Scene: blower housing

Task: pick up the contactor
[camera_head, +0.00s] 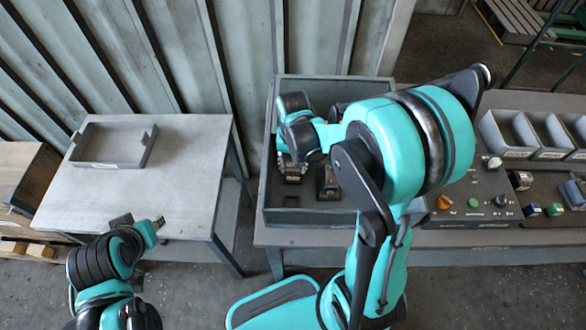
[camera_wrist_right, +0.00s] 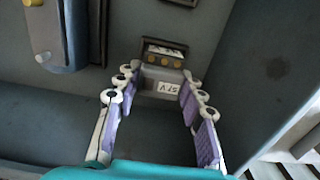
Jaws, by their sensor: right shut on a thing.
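The contactor (camera_wrist_right: 162,82) is a small grey block with a white label and a row of brass-coloured terminals at its far end. In the right wrist view it sits between the fingertips of my right gripper (camera_wrist_right: 160,84), which is shut on its sides. In the head view my right gripper (camera_head: 292,170) is inside the grey open housing (camera_head: 268,150), and the contactor cannot be made out clearly there. My left gripper (camera_head: 138,226) is low at the left, by the front of the pale table, and its jaw opening cannot be made out.
A dark part (camera_head: 328,184) stands beside the right gripper in the housing. A blue-grey part (camera_wrist_right: 55,35) is near it in the wrist view. A control panel (camera_head: 465,203) and grey bins (camera_head: 505,135) lie to the right. The pale table (camera_head: 180,190) holds an empty tray (camera_head: 112,145).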

